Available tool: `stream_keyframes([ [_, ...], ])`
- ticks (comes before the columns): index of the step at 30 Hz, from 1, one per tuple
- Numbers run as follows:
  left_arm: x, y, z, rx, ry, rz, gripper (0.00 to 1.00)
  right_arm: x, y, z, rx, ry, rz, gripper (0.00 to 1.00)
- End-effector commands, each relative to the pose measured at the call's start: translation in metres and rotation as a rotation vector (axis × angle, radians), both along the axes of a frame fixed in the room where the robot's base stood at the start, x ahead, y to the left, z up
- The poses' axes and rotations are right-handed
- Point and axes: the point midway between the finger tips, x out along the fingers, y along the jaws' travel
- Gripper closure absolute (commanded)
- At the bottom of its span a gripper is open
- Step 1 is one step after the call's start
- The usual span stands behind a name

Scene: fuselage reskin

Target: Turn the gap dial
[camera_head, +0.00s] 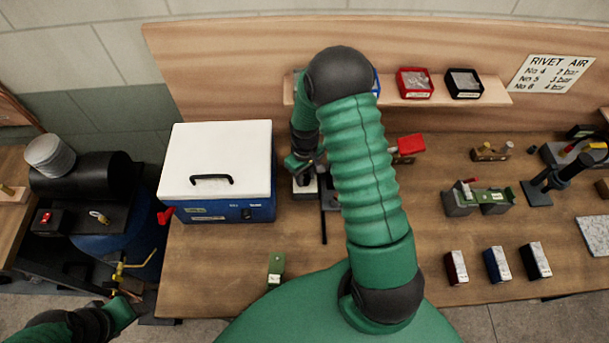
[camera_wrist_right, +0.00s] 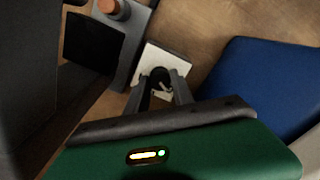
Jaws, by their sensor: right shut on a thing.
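My right gripper (camera_head: 302,172) reaches down beside the blue box, partly hidden behind my own green arm. In the right wrist view its two fingers (camera_wrist_right: 160,92) are closed around a small dark round knob (camera_wrist_right: 160,76), which looks like the gap dial. The knob sits on a white plate (camera_wrist_right: 150,58); the same pale block (camera_head: 306,188) shows under the gripper in the head view. Any markings on the dial are too small to read. My left gripper (camera_head: 126,293) is low at the left, near brass fittings; its fingers are too small to judge.
A blue box with a white lid (camera_head: 217,160) stands close left of the right gripper. A grey unit with an orange knob (camera_wrist_right: 112,8) is beside the white plate. Red, blue and black boxes (camera_head: 497,264) stand at the right front. The bench's front left is mostly clear.

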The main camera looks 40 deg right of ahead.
Motion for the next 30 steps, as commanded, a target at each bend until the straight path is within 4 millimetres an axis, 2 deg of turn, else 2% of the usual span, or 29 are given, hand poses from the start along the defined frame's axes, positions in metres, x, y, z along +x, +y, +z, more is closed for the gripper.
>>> stream_keyframes([
  [8,0.000,0.000,0.000,0.000,0.000,0.000,0.46,0.002,-0.001,0.001,-0.003,-0.005,0.001,1.00],
  [9,0.000,0.000,0.000,0.000,0.000,0.000,0.46,0.002,-0.001,0.001,-0.003,-0.005,0.001,0.69],
  [14,0.000,0.000,0.000,0.000,0.000,0.000,0.46,0.001,-0.001,0.001,-0.002,-0.003,0.000,0.50],
  [24,0.000,0.000,-0.001,0.000,0.000,0.000,0.46,0.001,-0.001,0.004,-0.001,-0.003,0.000,0.50],
  [26,0.000,0.000,-0.003,0.000,0.000,0.000,0.46,0.002,-0.001,0.011,-0.002,-0.005,0.000,0.50],
  [30,0.000,0.000,-0.009,0.000,0.000,0.000,0.46,0.002,-0.001,0.042,-0.003,-0.008,-0.001,0.50],
])
